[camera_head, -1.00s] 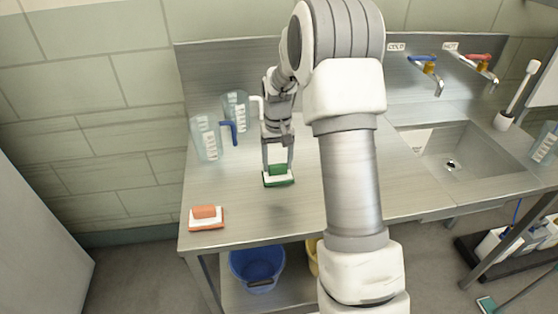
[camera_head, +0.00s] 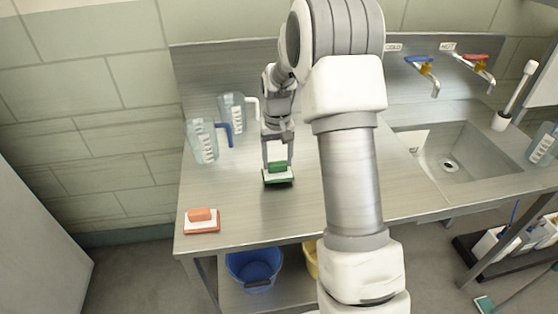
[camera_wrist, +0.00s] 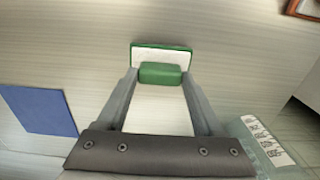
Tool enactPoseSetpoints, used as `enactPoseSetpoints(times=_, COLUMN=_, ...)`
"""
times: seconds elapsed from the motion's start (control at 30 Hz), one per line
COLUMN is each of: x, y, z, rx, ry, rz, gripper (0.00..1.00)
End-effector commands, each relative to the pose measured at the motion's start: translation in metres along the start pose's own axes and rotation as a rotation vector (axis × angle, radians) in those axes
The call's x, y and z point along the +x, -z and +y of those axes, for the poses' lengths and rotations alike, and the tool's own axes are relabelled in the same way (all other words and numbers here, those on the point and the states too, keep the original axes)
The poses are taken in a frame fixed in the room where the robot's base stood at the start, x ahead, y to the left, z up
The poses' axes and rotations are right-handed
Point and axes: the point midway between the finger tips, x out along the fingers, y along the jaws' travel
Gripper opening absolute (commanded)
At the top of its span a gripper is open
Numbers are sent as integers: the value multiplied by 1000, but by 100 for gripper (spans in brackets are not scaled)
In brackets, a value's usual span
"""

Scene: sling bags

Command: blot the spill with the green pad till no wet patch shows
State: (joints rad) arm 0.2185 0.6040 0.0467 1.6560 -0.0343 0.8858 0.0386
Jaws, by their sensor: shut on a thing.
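My gripper (camera_head: 277,158) is shut on the green block on top of the green pad (camera_head: 277,178), over the left part of the steel counter. The pad has a white layer and a dark green rim. In the wrist view, the green pad (camera_wrist: 161,58) sits level between the two fingertips (camera_wrist: 161,75). I cannot tell whether its underside touches the counter. I can make out no clear wet patch on the bare steel around it; the area under the pad and the part behind my arm are hidden.
An orange pad (camera_head: 202,219) lies near the counter's front left corner. Two clear jugs, one blue-handled (camera_head: 206,142) and one white-handled (camera_head: 232,113), stand behind-left of my gripper. The sink (camera_head: 452,152) is right.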

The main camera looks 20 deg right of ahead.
Motion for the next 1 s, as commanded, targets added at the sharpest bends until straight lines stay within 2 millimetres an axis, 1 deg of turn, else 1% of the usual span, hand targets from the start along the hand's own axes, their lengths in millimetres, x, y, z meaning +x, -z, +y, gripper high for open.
enactPoseSetpoints(times=0.03, x=-10, y=0, z=0, rx=1, ry=0, rz=3, gripper=5)
enactPoseSetpoints(times=0.7, x=-57, y=-2, z=-3, rx=-1, ry=0, rz=4, gripper=5)
enactPoseSetpoints(times=0.83, x=-65, y=-3, z=-4, rx=-1, ry=0, rz=4, gripper=5)
enactPoseSetpoints(times=1.0, x=-67, y=-3, z=-4, rx=-1, ry=0, rz=4, gripper=5)
